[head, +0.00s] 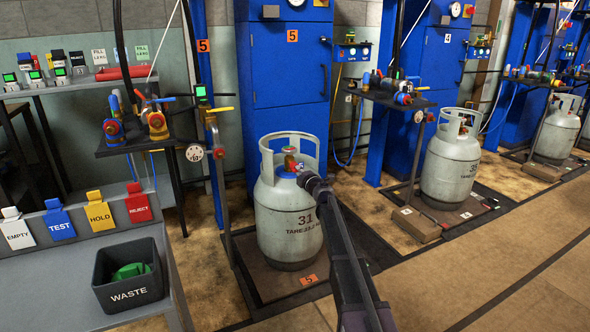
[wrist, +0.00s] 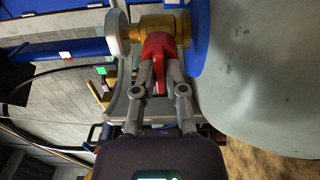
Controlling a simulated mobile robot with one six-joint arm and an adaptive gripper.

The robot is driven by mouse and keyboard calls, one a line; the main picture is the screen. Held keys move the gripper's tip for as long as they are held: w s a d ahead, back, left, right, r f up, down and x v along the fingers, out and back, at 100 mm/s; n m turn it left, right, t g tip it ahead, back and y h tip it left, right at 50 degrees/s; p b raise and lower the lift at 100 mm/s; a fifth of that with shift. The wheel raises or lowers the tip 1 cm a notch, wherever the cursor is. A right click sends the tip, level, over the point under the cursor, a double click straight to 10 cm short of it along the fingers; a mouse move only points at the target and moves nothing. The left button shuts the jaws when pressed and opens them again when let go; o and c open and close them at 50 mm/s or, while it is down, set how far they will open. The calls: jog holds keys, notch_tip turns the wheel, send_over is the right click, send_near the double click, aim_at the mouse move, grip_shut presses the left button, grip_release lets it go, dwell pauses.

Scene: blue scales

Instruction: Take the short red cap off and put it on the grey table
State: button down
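The short red cap (wrist: 158,47) sits on the brass valve (wrist: 178,27) of the gas cylinder (head: 290,225) marked 31. In the head view it is a small red spot at the valve, largely hidden by my gripper. My gripper (wrist: 161,70) reaches the valve from the front right. Its two fingers are close together, one on each side of the cap's lower part, and appear shut on it. The grey table (head: 60,285) is at the lower left of the head view.
A dark WASTE bin (head: 128,275) with green pieces stands on the grey table. EMPTY, TEST, HOLD and REJECT tags (head: 138,203) line its back edge. The cylinder's collar (head: 270,160) surrounds the valve. A dark shelf (head: 150,143) with fittings stands between table and cylinder.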

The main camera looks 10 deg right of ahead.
jog(key=shift+n, duration=0.3)
jog(key=shift+n, duration=1.4)
jog(key=shift+n, duration=1.8)
jog(key=shift+n, duration=0.3)
jog(key=shift+s+n, duration=0.1)
jog(key=shift+n, duration=1.3)
